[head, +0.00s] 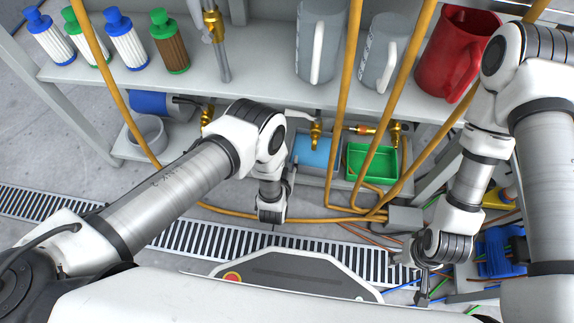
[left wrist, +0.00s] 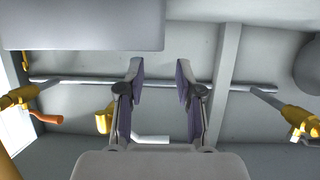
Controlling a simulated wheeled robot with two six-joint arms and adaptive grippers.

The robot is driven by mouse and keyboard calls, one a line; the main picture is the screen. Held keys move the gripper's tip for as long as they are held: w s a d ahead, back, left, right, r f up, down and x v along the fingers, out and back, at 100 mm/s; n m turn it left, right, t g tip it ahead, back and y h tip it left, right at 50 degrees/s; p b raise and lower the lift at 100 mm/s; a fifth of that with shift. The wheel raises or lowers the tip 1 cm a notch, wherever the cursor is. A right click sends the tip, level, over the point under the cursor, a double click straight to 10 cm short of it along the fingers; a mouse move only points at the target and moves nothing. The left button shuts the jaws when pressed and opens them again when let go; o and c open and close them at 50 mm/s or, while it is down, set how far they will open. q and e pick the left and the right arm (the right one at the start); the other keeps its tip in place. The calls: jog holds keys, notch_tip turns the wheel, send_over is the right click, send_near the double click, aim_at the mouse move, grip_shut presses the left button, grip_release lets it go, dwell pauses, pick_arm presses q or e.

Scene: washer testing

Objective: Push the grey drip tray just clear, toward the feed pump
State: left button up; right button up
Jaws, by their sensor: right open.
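A grey-walled tray with a light blue inside (head: 315,153) sits under the brass taps in the head view, left of the green tray (head: 372,160). I cannot tell whether it is the drip tray. A plain grey block (left wrist: 80,25) fills the upper left of the left wrist view; I cannot tell what it is. My left gripper (left wrist: 160,68) is open, with nothing between its fingers; in the head view its wrist hides most of it beside the blue-lined tray. My right gripper (head: 413,280) is open at the lower right, away from the trays.
A blue finned unit (head: 500,252) is at the lower right and a blue cylinder (head: 150,103) at the left; neither is clearly the feed pump. Yellow hoses cross in front of the trays. The upper shelf holds filters, jugs and a red pitcher (head: 456,50).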

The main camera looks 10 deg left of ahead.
aim_at(291, 149)
pick_arm(q)
jog(key=shift+w, duration=0.1)
jog(key=shift+w+f+b, duration=0.25)
jog(key=shift+w+b, duration=0.05)
jog(key=shift+b, duration=0.05)
jog(key=b+x, duration=0.3)
jog(key=x, duration=0.3)
jog(key=shift+w+f, duration=0.1)
jog(key=shift+f, duration=0.05)
jog(key=shift+w, duration=0.3)
grip_shut()
